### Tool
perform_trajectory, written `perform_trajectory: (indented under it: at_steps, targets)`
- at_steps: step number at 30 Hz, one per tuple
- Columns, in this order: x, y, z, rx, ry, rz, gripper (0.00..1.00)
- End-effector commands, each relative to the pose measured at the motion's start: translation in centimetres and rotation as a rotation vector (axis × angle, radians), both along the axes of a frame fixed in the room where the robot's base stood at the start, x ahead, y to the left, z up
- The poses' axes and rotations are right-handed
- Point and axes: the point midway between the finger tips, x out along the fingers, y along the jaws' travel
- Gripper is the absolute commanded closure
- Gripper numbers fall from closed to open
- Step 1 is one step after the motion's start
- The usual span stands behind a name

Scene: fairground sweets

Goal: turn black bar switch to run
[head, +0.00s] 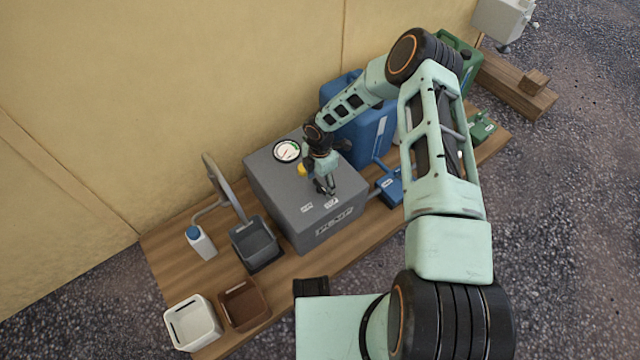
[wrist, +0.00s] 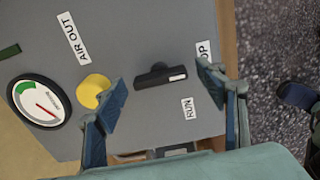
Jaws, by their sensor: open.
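The black bar switch (wrist: 150,79) sits on the grey machine's top (wrist: 145,120), between my fingers in the wrist view. Its white-marked end points right, between a partly hidden label ending in "OP" (wrist: 203,48) and the RUN label (wrist: 187,108). My gripper (wrist: 161,94) is open, one finger on each side of the bar, with visible gaps in the picture; its height above the bar is unclear. In the head view my gripper (head: 325,188) is over the grey machine (head: 285,205), and I cannot make out the switch there.
A yellow knob (wrist: 93,90) by the AIR OUT label (wrist: 71,38) and a round gauge (wrist: 40,103) lie left of the switch. Open ground lies right of the bench.

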Motion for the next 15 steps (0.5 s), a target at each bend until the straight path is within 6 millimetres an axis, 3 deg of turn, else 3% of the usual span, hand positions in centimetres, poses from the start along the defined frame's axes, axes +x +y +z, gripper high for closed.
perform_trajectory:
  at_steps: [6, 15]
  targets:
    - [0.01, 0.0, 0.02, 0.0, 0.0, 0.0, 0.35]
    - [0.01, -0.01, 0.03, 0.0, 0.0, 0.0, 0.68]
